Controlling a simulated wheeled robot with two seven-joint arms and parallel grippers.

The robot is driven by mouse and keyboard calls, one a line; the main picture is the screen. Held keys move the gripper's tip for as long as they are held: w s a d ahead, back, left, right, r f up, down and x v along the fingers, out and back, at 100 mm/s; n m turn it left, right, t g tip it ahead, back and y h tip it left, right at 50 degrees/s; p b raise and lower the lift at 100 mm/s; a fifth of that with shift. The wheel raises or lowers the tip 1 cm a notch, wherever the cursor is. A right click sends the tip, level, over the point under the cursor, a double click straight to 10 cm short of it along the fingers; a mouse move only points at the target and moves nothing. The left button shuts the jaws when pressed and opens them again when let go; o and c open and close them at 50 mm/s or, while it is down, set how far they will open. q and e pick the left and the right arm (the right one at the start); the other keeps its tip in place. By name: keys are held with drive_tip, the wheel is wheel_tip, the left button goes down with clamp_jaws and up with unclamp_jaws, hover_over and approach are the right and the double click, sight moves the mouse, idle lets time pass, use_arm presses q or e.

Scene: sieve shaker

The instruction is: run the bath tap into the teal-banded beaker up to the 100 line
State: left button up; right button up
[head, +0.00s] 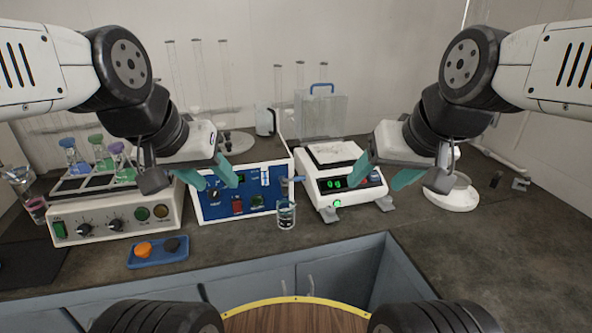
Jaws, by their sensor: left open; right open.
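The blue-fronted bath (243,193) stands on the bench in the middle, with switches and a small display on its front. Its tap (291,180) sticks out at the right end of the front. A small clear beaker (286,215) stands upright on the bench below the tap. It has dark marks or a dark band; its liquid level and the 100 line are too small to read. My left gripper (214,177) is open and empty in front of the bath's left part. My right gripper (382,176) is open and empty in front of the balance.
A balance (345,186) with a green display stands right of the beaker. A shaker (115,213) holding several flasks is at left. A blue tray (158,252) with an orange and a dark piece lies in front. A round white base (453,196) is at right. The front right bench is clear.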

drive_tip(key=shift+w+r, duration=0.1)
drive_tip(key=shift+w, duration=0.2)
drive_tip(key=c, duration=0.4)
drive_tip(key=w+m, duration=0.1)
drive_tip(key=w, duration=0.1)
drive_tip(key=w+a+m+g, duration=0.1)
drive_tip(key=w, duration=0.1)
drive_tip(key=w+m, duration=0.1)
drive_tip(key=w, duration=0.1)
drive_tip(key=shift+w+a+r+m, duration=0.25)
drive_tip(key=shift+w+r+m, duration=0.1)
drive_tip(key=shift+w+m, duration=0.05)
drive_tip(key=shift+c, duration=0.4)
drive_tip(key=m+g+h, duration=0.2)
drive_tip(key=m+g, duration=0.1)
drive_tip(key=m, duration=0.9)
approach(300, 177)
drive_tip(key=f, duration=0.3)
drive_tip(key=w+f, duration=0.1)
drive_tip(key=f, duration=0.4)
drive_tip(key=shift+w+a, duration=0.1)
drive_tip(key=shift+w, duration=0.3)
clamp_jaws()
